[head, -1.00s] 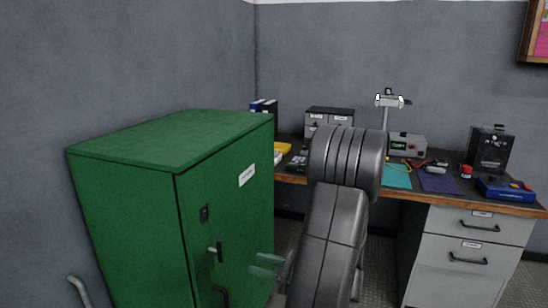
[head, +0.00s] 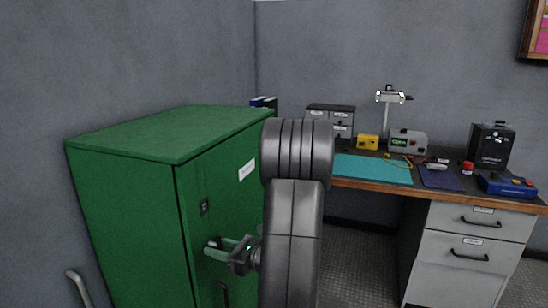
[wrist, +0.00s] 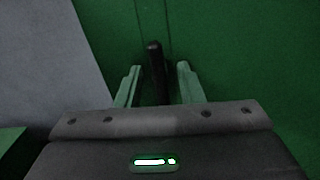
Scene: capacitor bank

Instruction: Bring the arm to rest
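My gripper (head: 222,247) is at the front of the green cabinet (head: 225,165), at the height of its door handle. In the wrist view the black handle (wrist: 156,62) stands between the two pale green fingers of my gripper (wrist: 159,68). The fingers are apart, with a gap on each side of the handle, so they are open around it and not clamped. In the head view the gripper mostly hides the handle. My arm reaches up through the middle of the head view, bent at the top.
A desk (head: 370,186) stands to the right, with a teal mat (head: 372,168), a yellow meter (head: 367,142), a grey instrument (head: 407,141), a black box (head: 491,146) and a blue case (head: 505,185) on it. Floor (head: 350,237) shows between cabinet and desk. A wall is behind.

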